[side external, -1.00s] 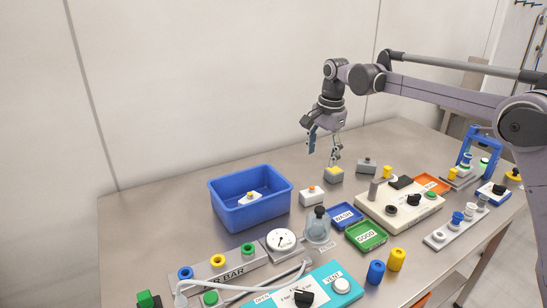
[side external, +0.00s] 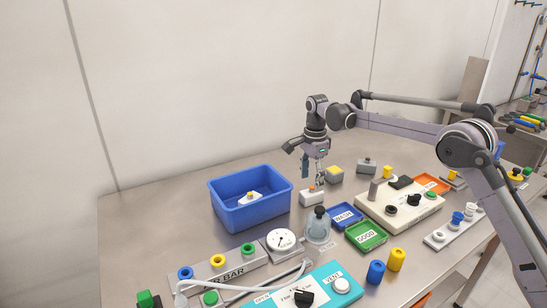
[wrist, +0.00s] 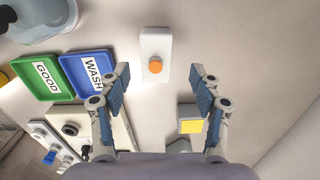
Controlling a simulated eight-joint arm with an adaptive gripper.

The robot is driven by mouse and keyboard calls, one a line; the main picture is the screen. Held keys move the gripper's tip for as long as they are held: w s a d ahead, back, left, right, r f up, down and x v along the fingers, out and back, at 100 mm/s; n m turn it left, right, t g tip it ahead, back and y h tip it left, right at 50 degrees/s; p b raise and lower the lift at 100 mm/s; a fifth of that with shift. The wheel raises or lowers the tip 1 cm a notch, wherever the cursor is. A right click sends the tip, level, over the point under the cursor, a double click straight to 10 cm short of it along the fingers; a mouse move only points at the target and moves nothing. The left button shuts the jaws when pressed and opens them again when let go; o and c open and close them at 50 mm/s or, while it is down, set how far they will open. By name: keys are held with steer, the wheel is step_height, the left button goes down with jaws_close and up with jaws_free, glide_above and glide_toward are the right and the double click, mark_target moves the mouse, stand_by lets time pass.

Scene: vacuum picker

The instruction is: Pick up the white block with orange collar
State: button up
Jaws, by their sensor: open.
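The white block with an orange collar (side external: 311,197) stands on the table just right of the blue bin. In the wrist view the white block (wrist: 155,45) lies ahead of the fingertips, roughly midway between them, with its round orange top facing the camera. My gripper (side external: 313,180) is above the block in the side view and points down. In the wrist view my gripper (wrist: 160,78) is open, with blue-padded fingers spread wide and nothing between the tips. Whether a finger touches the block cannot be told. Another white block with an orange-yellow top (side external: 250,197) lies inside the blue bin.
The blue bin (side external: 228,214) stands to the left. The blue WASH tray (side external: 338,218) and green GOOD tray (side external: 355,238) lie to the right. A grey block with yellow top (side external: 334,175) stands close behind. A glass vessel (side external: 317,232) stands in front.

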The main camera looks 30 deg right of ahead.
mark_target(312, 188)
steer(key=shift+s+f, duration=0.15)
steer(key=shift+f, duration=1.15)
steer(key=shift+s+f, duration=0.15)
steer(key=shift+f, duration=1.1)
steer(key=c, duration=1.3)
